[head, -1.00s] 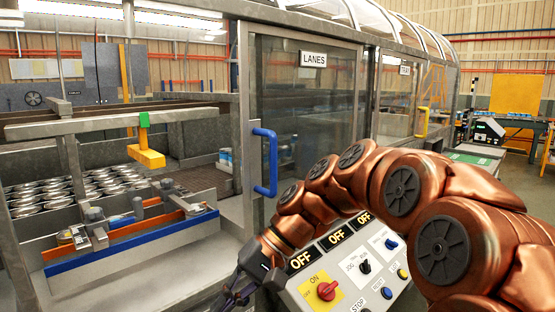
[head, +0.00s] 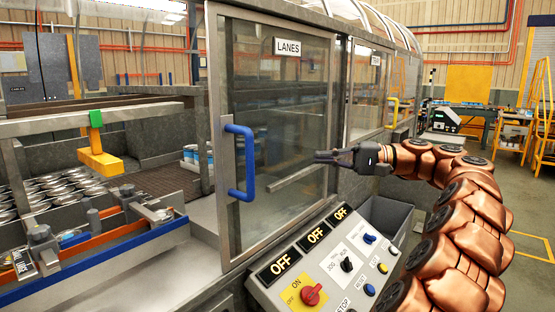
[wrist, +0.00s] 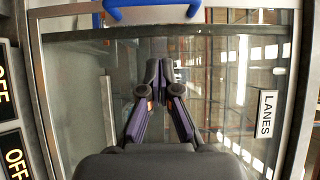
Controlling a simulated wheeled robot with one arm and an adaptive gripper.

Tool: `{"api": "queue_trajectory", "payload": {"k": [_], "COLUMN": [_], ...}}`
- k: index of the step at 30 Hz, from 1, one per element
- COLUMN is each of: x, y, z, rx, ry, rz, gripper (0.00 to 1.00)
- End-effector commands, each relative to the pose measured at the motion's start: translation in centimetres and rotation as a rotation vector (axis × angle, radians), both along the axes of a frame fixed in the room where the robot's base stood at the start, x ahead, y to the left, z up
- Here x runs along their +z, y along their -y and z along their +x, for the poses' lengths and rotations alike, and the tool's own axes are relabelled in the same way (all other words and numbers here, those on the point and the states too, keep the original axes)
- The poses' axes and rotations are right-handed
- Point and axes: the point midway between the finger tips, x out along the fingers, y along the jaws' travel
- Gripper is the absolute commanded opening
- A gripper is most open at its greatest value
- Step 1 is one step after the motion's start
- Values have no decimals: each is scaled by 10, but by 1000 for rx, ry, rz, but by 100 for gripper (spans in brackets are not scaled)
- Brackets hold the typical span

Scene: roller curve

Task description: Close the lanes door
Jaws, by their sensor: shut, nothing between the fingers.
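The lanes door is a glass panel in a grey metal frame (head: 222,130) with a "LANES" sign near its top. An upright blue handle (head: 240,162) is on its left side. Left of the door, the machine is open to the inside. My gripper (head: 318,157) is shut and empty in front of the glass, right of the handle and apart from it. In the wrist view, my gripper (wrist: 160,68) points over the glass, with the blue handle (wrist: 150,10) beyond its fingertips at the top edge and the LANES sign (wrist: 265,114) at the right.
A sloped control panel (head: 330,262) with a red knob and OFF displays stands below the door. A second door with a yellow handle (head: 393,112) is to the right. A yellow block (head: 100,160) hangs on a rail at left, over rows of cans (head: 55,185).

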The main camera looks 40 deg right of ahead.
Motion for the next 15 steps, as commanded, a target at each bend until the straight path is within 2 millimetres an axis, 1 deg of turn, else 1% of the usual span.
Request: {"api": "queue_trajectory", "payload": {"k": [15], "x": [-2], "y": [-16], "z": [13], "rx": [12], "ry": [3], "rz": [-7], "gripper": [0]}}
